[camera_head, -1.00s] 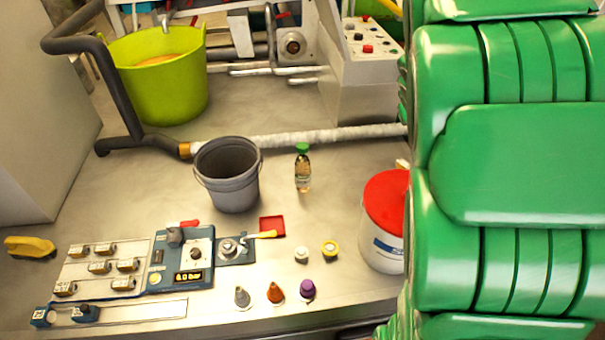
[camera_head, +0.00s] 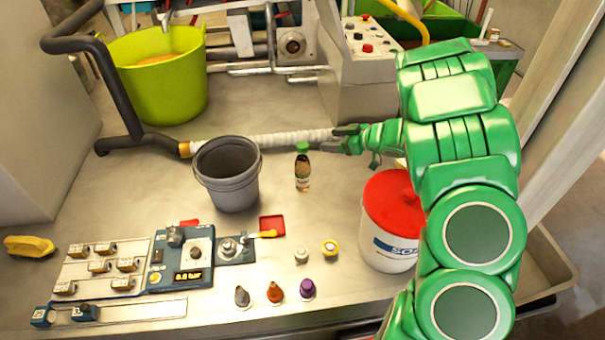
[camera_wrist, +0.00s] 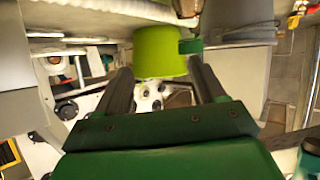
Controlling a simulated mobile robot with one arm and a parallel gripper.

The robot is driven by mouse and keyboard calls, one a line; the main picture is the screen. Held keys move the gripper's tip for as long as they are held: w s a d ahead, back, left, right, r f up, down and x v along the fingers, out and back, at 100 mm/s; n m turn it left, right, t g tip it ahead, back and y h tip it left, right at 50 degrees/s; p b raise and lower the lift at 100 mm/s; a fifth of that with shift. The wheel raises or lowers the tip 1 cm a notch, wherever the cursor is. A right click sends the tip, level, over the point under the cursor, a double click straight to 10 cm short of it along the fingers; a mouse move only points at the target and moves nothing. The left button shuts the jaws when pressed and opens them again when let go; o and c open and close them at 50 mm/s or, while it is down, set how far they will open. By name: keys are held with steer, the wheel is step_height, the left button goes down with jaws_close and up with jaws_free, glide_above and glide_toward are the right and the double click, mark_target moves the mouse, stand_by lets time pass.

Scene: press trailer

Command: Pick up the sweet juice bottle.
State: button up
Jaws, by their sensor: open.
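The sweet juice bottle (camera_head: 303,172) stands upright on the grey worktop, right of the grey bucket. It is clear with amber juice and a green cap. My gripper (camera_head: 338,139) is to its right and slightly farther back, with its fingers open and pointing left, apart from the bottle. In the wrist view the picture is upside down. The bottle's green cap (camera_wrist: 190,47) shows near the tip of the right finger, with part of its body above at the top edge. The space between the fingers of my gripper (camera_wrist: 160,66) is empty.
A grey bucket (camera_head: 229,185) stands left of the bottle. A white tub with a red lid (camera_head: 388,200) stands to the right, below my arm. A white hose (camera_head: 290,138) runs behind. Small caps, a red tray (camera_head: 272,226) and a control panel (camera_head: 182,262) lie in front.

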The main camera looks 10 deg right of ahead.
mark_target(307, 155)
steer(key=shift+g+y, duration=0.6)
steer(key=shift+y, duration=0.2)
steer(key=shift+w+a+f, duration=0.25)
steer(key=shift+a+f, duration=0.5)
steer(key=shift+a, duration=0.65)
steer(key=shift+w+a+f, duration=0.25)
steer(key=shift+a+f, duration=0.55)
steer(key=shift+a, duration=0.65)
steer(key=shift+w+a+f, duration=0.25)
steer(key=shift+a+f, duration=0.5)
steer(key=shift+a, duration=0.65)
jaws_close()
